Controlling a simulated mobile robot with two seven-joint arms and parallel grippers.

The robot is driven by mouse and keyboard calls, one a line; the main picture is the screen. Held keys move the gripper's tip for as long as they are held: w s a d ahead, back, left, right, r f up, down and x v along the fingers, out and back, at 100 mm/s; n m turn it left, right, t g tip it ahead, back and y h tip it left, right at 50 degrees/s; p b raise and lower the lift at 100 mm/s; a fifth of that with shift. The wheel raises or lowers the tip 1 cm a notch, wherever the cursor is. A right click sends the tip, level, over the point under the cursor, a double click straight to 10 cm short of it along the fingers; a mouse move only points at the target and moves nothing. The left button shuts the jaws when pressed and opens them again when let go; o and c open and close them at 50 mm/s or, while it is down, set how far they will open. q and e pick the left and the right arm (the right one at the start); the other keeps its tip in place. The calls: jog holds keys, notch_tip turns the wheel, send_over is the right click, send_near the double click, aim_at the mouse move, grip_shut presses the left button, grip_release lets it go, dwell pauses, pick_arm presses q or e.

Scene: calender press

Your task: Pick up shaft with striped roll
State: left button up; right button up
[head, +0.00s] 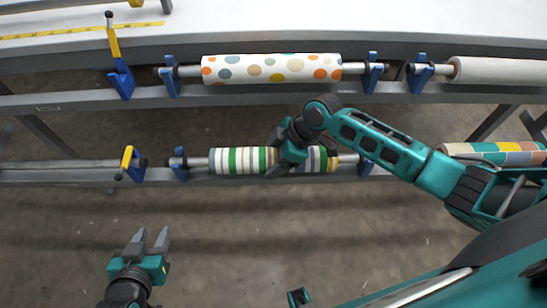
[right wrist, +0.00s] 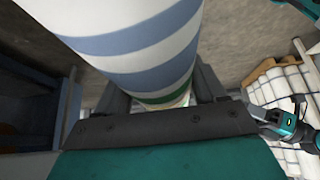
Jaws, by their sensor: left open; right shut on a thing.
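The striped roll (head: 240,160), white with green, blue and yellow bands, sits on a shaft (head: 198,162) in the nearer, lower row of the rack. The shaft's ends are at blue holders (head: 180,166). My right gripper (head: 292,165) is over the right half of the roll and shut on it, hiding part of the stripes. In the right wrist view the roll (right wrist: 140,45) fills the space between the two dark fingers. My left gripper (head: 150,240) is open and empty, below and left of the roll, apart from it.
A polka-dot roll (head: 272,68) lies on the upper rail, with a plain white roll (head: 497,71) to its right. A multicoloured roll (head: 495,153) is at the right. A yellow-handled lever (head: 127,160) stands left of the striped roll. The floor (head: 240,225) in front is clear.

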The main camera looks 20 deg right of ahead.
aim_at(273, 153)
jog(key=shift+r, duration=0.15)
jog(key=shift+r, duration=0.5)
notch_tip(273, 153, up, 19)
jog(key=p, duration=0.3)
jog(key=shift+f, duration=0.1)
dwell(0.3)
